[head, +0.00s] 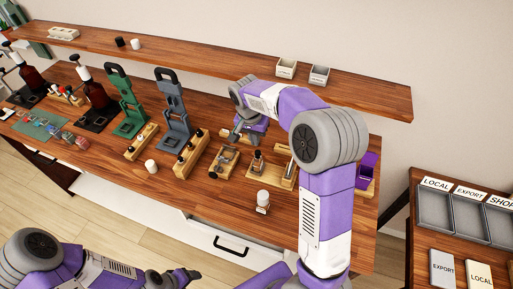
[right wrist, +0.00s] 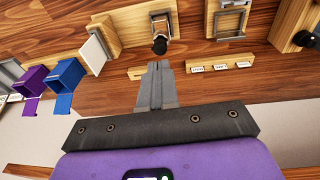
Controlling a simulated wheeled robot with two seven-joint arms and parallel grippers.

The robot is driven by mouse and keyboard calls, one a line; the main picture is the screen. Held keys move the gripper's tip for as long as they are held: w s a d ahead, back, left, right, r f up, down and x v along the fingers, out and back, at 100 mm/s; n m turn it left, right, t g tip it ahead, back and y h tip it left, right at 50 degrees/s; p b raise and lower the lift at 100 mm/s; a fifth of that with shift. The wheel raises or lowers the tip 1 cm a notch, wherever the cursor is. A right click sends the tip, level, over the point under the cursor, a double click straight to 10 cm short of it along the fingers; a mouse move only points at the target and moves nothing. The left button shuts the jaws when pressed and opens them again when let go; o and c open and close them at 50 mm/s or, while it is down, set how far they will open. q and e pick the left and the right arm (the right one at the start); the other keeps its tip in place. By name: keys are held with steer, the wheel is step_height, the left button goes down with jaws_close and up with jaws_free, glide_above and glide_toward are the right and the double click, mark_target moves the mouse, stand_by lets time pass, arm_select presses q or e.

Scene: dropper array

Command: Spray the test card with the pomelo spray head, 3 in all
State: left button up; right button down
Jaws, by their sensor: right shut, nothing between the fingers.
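My right gripper (head: 240,133) is above the middle of the bench, fingers shut and empty. In the right wrist view, its closed fingertips (right wrist: 159,65) point at a small dark-topped bottle or spray head (right wrist: 160,44) in a wooden stand, with a visible gap. That stand may be the one with a small dark piece (head: 257,162) in the head view. Which head is pomelo cannot be read. A pale upright panel (right wrist: 96,50) on a wooden base may be the test card. My left gripper (head: 182,277) is low at the front, away from the bench; its jaws are unclear.
Green (head: 123,103) and grey (head: 172,112) presses and dark bottles stand on the left of the bench. A white-capped bottle (head: 262,199) is near the front edge. Purple (right wrist: 34,82) and blue (right wrist: 68,76) holders are at left in the wrist view. Labelled trays (head: 435,210) are at right.

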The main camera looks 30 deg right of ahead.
mark_target(257, 152)
steer(key=shift+w+d+f, duration=0.1)
steer(key=shift+d+f, duration=0.1)
steer(key=shift+f, duration=1.15)
steer(key=shift+d+f, duration=0.15)
steer(key=shift+f, duration=1.2)
